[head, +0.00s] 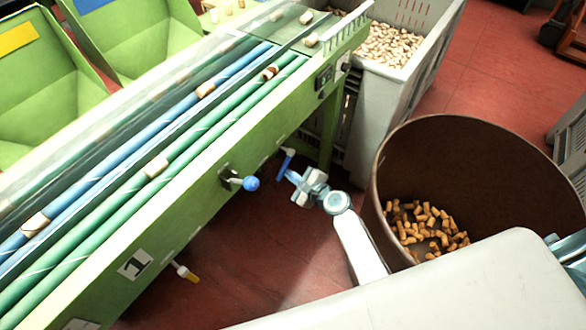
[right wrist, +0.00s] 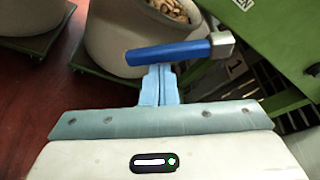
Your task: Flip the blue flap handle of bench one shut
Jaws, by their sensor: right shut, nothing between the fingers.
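The blue flap handle (head: 286,165) hangs on the side of the green bench (head: 215,215) marked 1, slanting down from a pale pivot. In the right wrist view the blue handle (right wrist: 168,52) lies across the picture, with a grey metal end at its right. My right gripper (head: 291,175) is shut and empty, its tips right beside the handle. In the right wrist view its light blue fingers (right wrist: 158,80) are together just below the handle; I cannot tell whether they touch it. My left gripper is not in view.
A blue ball knob (head: 250,183) sticks out of the bench left of my gripper; a yellow handle (head: 186,272) is lower left. A brown tub (head: 470,150) with corks stands right, a grey crate (head: 425,75) behind. Corks lie on the bench's rollers. Red floor is open below.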

